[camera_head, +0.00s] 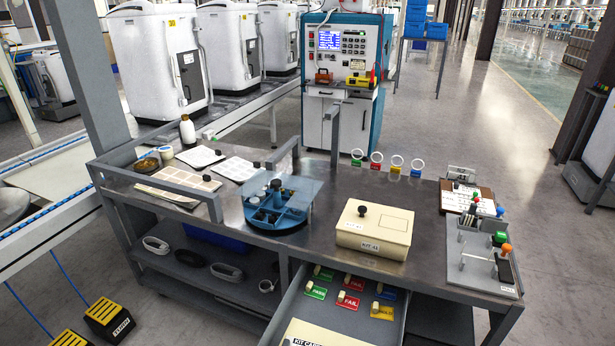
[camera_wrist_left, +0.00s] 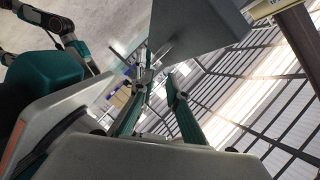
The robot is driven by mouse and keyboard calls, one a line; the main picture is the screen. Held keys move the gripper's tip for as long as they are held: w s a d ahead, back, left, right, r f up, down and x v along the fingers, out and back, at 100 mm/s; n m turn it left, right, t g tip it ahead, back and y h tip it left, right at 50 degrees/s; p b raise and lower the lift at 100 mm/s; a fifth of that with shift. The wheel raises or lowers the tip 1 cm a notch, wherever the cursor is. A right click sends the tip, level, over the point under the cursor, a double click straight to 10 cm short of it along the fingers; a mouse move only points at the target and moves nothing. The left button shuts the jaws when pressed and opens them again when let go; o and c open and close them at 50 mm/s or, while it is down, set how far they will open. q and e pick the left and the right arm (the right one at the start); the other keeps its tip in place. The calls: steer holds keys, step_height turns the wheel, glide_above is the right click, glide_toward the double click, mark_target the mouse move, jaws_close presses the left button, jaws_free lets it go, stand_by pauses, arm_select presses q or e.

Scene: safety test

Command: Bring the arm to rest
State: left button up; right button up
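My left gripper (camera_wrist_left: 158,78) shows in the left wrist view. Grey and teal parts of my own body fill the lower and left parts of that view. A jointed grey, black and teal arm shows at its upper left; I cannot make out a gripper on it. Neither arm nor gripper shows in the head view. My right gripper cannot be seen.

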arm_select(q)
steer(key=w+r+n+t+y+p, duration=0.4)
steer(key=w+r+n+t, duration=0.25)
steer(key=n+t, duration=0.65)
steer(key=s+a+f+n+g+y+p, duration=0.2)
steer(key=s+a+f+n+g+y, duration=0.1)
steer(key=s+a+f+n+y, duration=0.5)
steer(key=s+f+n+y, duration=0.1)
steer(key=s+f+n, duration=0.1)
steer(key=s+n, duration=0.1)
steer(key=shift+s+f+n+g, duration=0.15)
steer(key=shift+s+n+g, duration=0.15)
steer(key=shift+g, duration=0.1)
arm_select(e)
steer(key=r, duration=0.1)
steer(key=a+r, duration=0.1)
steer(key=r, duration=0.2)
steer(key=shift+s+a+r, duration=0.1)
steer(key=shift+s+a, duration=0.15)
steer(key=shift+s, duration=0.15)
arm_select(q)
steer(key=shift+a, duration=0.1)
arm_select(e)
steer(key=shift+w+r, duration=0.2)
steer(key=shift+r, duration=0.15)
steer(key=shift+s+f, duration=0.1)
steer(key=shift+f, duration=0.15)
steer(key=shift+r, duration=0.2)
